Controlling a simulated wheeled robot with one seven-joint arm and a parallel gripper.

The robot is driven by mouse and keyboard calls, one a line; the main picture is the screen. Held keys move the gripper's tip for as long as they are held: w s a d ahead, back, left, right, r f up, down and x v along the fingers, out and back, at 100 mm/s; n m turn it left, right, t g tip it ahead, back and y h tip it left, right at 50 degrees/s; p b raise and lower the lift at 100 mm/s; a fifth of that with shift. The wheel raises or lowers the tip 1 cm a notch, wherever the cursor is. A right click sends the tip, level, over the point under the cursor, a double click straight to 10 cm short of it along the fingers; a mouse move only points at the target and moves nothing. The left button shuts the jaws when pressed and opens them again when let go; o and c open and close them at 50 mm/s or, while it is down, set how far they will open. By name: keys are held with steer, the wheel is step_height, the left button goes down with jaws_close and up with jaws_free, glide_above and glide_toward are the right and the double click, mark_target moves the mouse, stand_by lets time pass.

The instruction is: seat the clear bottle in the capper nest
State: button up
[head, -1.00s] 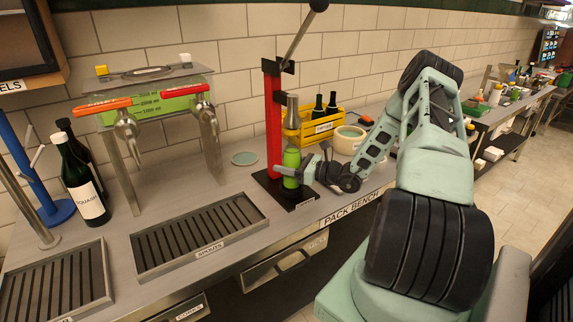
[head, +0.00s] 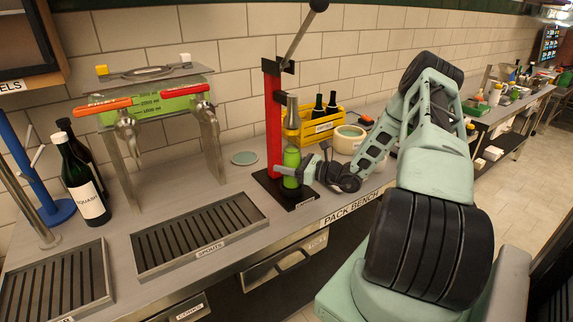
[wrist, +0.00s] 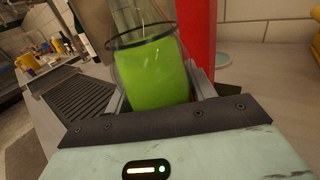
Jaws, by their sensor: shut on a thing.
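The clear bottle (head: 291,157) holds bright green liquid and stands upright at the red capper (head: 273,118), over its black base (head: 284,191). My gripper (head: 288,171) is shut on the bottle's lower body from the right. In the wrist view the clear bottle (wrist: 157,80) sits between the two jaws, with the red capper column (wrist: 197,35) just behind it. The capper lever is raised above the bottle. The nest is hidden by the bottle and my gripper, so I cannot tell whether the bottle's bottom touches it.
A yellow crate (head: 319,124) with dark bottles stands behind the capper, near a cream round bowl (head: 348,139). A slotted drip tray (head: 199,235) lies to the left. A dark labelled bottle (head: 83,183) stands farther left. Bare bench lies between tray and capper.

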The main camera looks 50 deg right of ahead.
steer(key=shift+f+b, duration=0.7)
steer(key=shift+f, duration=0.5)
steer(key=o, duration=1.1)
steer(key=shift+o, duration=0.2)
steer(key=shift+f, duration=0.1)
steer(key=shift+s, duration=0.15)
steer(key=b+v, duration=0.3)
steer(key=v, duration=1.4)
steer(key=shift+b, duration=0.4)
